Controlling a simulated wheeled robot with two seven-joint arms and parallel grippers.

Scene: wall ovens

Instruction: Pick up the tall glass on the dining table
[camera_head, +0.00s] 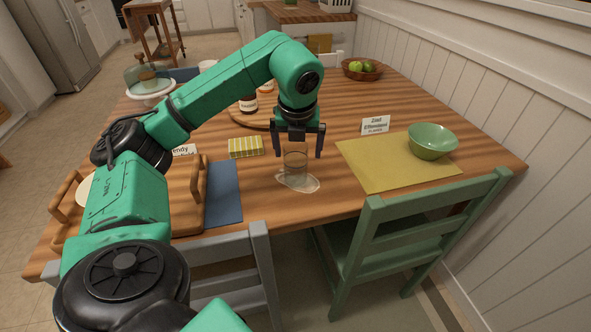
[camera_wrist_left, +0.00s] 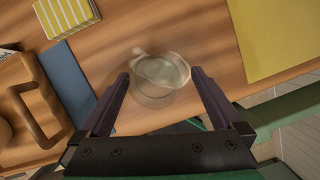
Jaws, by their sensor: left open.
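The tall glass (camera_head: 296,162) is clear and stands upright on the wooden dining table (camera_head: 330,100), near its front edge. My left gripper (camera_head: 299,152) points down from above, its open fingers on either side of the glass's upper part in the head view. In the left wrist view the glass (camera_wrist_left: 160,76) shows between and just beyond the two fingertips (camera_wrist_left: 160,77). I cannot tell whether a finger touches it. My right gripper is not in view.
A yellow-striped box (camera_head: 245,147) lies left of the glass. A yellow placemat (camera_head: 390,163) with a green bowl (camera_head: 432,141) and a name card (camera_head: 375,125) are to the right. A wooden tray (camera_head: 186,205) is at left. A green chair (camera_head: 372,240) stands at the front.

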